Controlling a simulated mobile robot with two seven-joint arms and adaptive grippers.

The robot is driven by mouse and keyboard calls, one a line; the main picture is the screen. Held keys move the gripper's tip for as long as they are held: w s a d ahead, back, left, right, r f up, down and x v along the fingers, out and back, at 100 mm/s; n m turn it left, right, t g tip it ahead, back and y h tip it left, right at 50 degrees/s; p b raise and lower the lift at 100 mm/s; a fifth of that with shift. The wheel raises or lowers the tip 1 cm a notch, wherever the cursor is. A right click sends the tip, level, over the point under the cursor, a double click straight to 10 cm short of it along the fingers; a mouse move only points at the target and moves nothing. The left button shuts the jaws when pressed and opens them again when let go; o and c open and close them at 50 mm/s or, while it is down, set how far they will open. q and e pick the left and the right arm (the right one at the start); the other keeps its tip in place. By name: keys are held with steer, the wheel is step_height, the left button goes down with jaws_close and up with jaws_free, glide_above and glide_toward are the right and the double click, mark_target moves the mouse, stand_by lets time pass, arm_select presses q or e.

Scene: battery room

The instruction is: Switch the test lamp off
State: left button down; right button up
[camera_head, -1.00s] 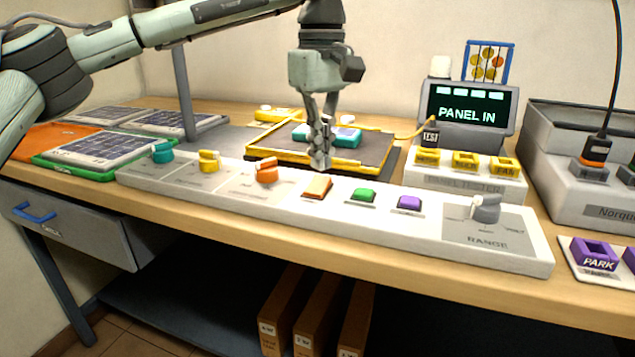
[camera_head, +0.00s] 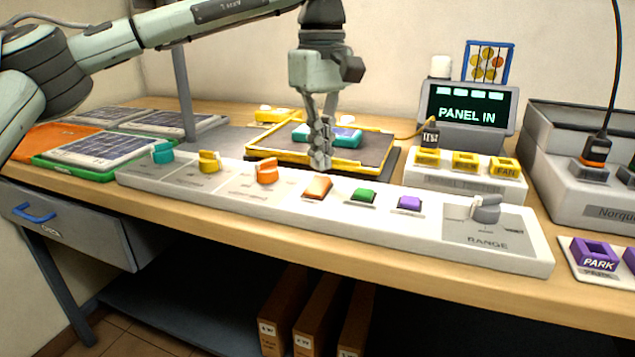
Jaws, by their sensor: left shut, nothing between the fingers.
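A long white control console (camera_head: 390,238) runs along the table's front. It carries an orange rocker-like switch (camera_head: 317,188), a green button (camera_head: 363,196), a purple button (camera_head: 409,203) and several turning knobs: teal (camera_head: 162,154), yellow (camera_head: 209,161), orange (camera_head: 266,171) and grey (camera_head: 486,208). Their labels are too small to read, except RANGE by the grey knob. I cannot tell which control belongs to the test lamp, and I cannot make out the lamp itself. My left gripper (camera_head: 319,163) is shut and empty, pointing down just behind and above the orange switch. My right gripper is out of view.
A yellow-framed bed (camera_head: 376,166) with a teal item (camera_head: 345,135) lies behind the console. A display (camera_head: 467,113) reads PANEL IN, above yellow sockets (camera_head: 465,160). A grey post (camera_head: 183,92) stands left, near solar panels (camera_head: 95,149). A grey unit (camera_head: 578,185) stands right.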

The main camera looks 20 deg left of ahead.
mark_target(321, 179)
arm_select(q)
steer(key=shift+f+b, duration=0.55)
steer(key=shift+f, duration=0.5)
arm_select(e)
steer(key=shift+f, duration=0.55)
arm_select(q)
steer(key=shift+r+p, duration=1.3)
steer(key=shift+r, duration=0.15)
steer(key=shift+r+p, duration=0.9)
steer(key=shift+r, duration=0.15)
steer(key=shift+r+p, duration=0.85)
steer(key=shift+r, duration=0.15)
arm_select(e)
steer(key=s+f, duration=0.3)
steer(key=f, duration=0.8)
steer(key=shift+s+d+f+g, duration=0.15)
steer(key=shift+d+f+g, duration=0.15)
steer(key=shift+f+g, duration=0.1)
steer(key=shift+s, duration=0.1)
